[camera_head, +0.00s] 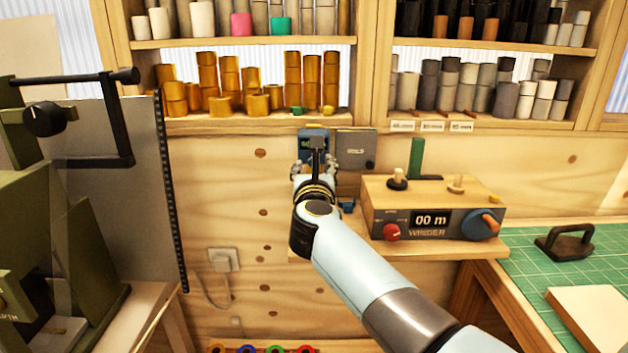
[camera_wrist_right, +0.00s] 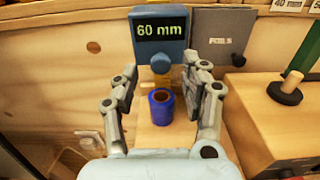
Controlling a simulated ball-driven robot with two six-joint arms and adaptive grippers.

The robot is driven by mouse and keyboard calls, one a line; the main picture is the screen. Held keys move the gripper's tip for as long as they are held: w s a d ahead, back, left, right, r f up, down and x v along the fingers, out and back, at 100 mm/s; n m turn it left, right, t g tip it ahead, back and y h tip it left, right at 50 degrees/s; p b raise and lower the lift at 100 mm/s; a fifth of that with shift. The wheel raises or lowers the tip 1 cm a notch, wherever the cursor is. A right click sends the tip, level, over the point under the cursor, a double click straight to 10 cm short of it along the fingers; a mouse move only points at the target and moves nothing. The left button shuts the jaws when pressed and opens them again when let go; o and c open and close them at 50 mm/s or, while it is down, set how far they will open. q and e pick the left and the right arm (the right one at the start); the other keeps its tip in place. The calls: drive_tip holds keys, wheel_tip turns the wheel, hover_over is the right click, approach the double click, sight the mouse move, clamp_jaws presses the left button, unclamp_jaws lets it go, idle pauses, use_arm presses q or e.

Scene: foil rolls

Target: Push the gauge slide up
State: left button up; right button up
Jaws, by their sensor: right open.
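The blue-grey gauge (camera_wrist_right: 160,38) is on the wooden wall and its screen reads 60 mm in the wrist view. In the head view the gauge (camera_head: 305,146) is partly covered by my right gripper (camera_head: 315,172). A blue roll (camera_wrist_right: 161,107) stands upright beyond and between the fingers. My left gripper is out of view.
A grey plate (camera_head: 356,149) is right of the gauge. The wooden winder box (camera_head: 420,198) with a 00 m display stands on a shelf to the right. Shelves of gold rolls (camera_head: 230,80) are above. A green machine (camera_head: 50,220) is at left, a green cutting mat (camera_head: 530,262) at right.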

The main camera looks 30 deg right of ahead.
drive_tip(key=v, duration=0.9)
drive_tip(key=shift+s, duration=0.2)
drive_tip(key=shift+a+r, duration=0.1)
drive_tip(key=shift+a, duration=0.05)
